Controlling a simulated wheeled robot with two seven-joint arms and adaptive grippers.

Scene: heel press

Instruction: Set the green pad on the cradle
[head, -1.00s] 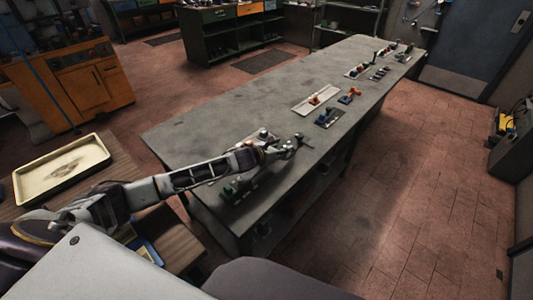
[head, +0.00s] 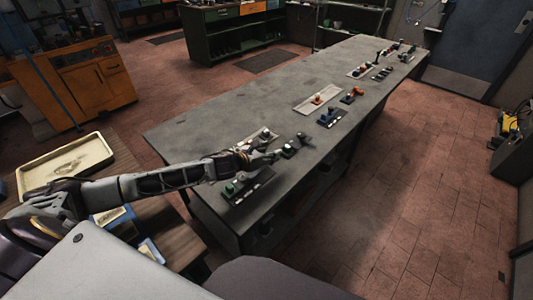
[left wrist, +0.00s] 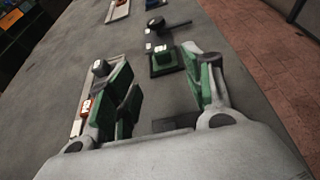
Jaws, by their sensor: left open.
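My left gripper (head: 264,156) is over the near part of the grey bench. In the left wrist view its two green-lined fingers (left wrist: 165,95) stand wide apart with nothing between them. A green block (left wrist: 164,57), which looks like the green pad, rests on a dark square base (left wrist: 156,72) just beyond the fingertips. I cannot tell for sure whether this base is the cradle. A black lever with a round knob (left wrist: 157,23) stands right behind it. In the head view the block (head: 288,151) is small and dark. My right gripper is not in view.
Another green piece (head: 230,188) sits on a dark plate (head: 262,178) at the bench's near end. A pale strip with a red piece (left wrist: 86,106) lies left of the fingers. Farther along are several small fixtures and a pale plate (head: 306,107). The bench's left part is bare.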

